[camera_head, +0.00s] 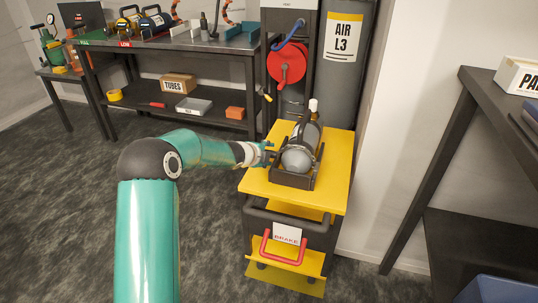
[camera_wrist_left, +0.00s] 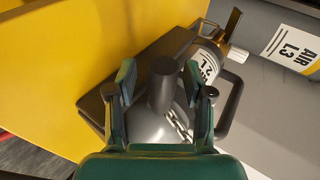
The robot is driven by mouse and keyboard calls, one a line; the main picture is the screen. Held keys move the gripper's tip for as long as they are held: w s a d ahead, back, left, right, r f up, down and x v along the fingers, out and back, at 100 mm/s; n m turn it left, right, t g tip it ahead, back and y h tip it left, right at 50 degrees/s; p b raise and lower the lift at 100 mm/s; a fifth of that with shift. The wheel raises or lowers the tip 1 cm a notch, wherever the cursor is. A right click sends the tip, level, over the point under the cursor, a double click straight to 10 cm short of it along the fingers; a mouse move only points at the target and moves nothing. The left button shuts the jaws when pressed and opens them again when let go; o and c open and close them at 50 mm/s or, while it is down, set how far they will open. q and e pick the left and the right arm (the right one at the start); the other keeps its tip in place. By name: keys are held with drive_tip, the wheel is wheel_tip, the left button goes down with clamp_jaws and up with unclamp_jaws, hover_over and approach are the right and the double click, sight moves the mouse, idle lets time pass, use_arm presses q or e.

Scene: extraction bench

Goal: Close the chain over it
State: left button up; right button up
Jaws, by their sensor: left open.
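A grey cylinder (camera_head: 297,157) lies in a dark cradle (camera_head: 293,181) on the yellow top of a cart (camera_head: 335,179), its valve end pointing to the back. In the left wrist view its white label (camera_wrist_left: 208,64) and brass valve (camera_wrist_left: 224,46) show. A short length of pale chain (camera_wrist_left: 180,122) shows against the grey body; its ends are hidden. My left gripper (camera_head: 268,152) is at the left side of the cradle. In the wrist view its green fingers (camera_wrist_left: 163,92) are open, on either side of a dark round-topped post (camera_wrist_left: 163,85). I cannot tell if they touch it.
A tall cylinder marked AIR L3 (camera_head: 342,40) and a red hose reel (camera_head: 287,63) stand behind the cart. A red brake handle (camera_head: 284,249) is on the cart's front. A workbench (camera_head: 165,48) is at the back left, another table (camera_head: 490,85) at the right.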

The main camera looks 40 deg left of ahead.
use_arm(q)
drive_tip(key=v, duration=1.1)
drive_tip(key=shift+s+r, duration=0.25)
drive_tip(key=shift+s, duration=0.1)
